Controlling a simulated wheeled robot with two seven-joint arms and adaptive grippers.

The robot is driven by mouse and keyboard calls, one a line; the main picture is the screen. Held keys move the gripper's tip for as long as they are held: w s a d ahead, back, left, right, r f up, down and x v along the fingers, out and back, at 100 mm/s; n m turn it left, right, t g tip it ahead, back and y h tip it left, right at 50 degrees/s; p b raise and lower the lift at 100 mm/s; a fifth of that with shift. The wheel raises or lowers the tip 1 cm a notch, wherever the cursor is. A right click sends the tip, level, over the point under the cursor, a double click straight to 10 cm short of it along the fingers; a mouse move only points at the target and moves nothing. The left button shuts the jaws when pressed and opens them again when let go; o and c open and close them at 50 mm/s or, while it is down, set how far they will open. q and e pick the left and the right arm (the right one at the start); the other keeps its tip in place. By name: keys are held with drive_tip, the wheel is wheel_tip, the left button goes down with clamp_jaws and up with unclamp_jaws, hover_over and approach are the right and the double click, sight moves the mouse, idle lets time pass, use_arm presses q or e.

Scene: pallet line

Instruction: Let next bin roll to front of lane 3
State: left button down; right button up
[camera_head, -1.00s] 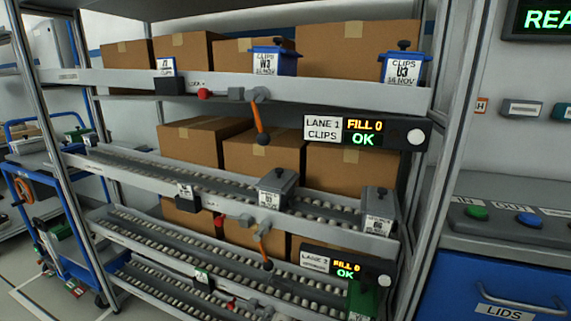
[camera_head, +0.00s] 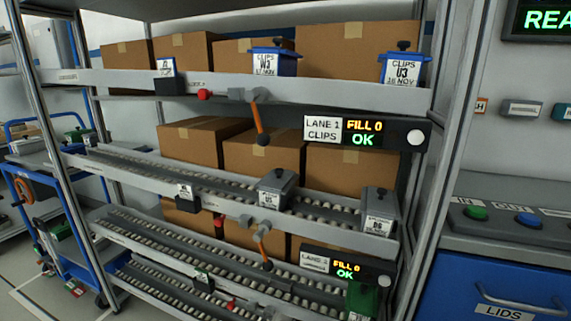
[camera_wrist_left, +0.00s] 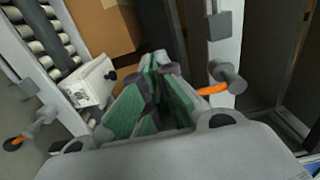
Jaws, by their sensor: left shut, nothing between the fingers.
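The lowest roller lane in the head view (camera_head: 165,288) lies under the lane with the second sign and is partly cut off by the frame. No gripper shows in the head view. In the left wrist view my left gripper (camera_wrist_left: 155,68) has green pads and is shut with nothing between them. An orange lever (camera_wrist_left: 213,89) is just right of the fingers; contact cannot be told. A pale labelled bin (camera_wrist_left: 91,83) is left of them. My right gripper is not in view.
Upper lanes hold blue bins (camera_head: 273,60) and grey bins (camera_head: 278,188), with orange levers (camera_head: 260,122) at their rails. Cardboard boxes (camera_head: 358,50) stand behind. A rack post (camera_head: 450,130) and a blue lid drawer (camera_head: 500,280) are at right; a blue cart (camera_head: 62,190) is at left.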

use_arm(q)
drive_tip(key=shift+s+d, duration=0.25)
drive_tip(key=shift+d, duration=0.5)
drive_tip(key=shift+s+d, duration=0.3)
drive_tip(key=shift+d, duration=0.35)
drive_tip(key=shift+s+f, duration=0.1)
drive_tip(key=a+p+v, duration=0.1)
drive_tip(key=p+v, duration=0.2)
drive_tip(key=v, duration=0.4)
drive_tip(key=shift+a, duration=0.4)
idle(0.3)
drive_tip(key=shift+a, duration=0.1)
idle(0.4)
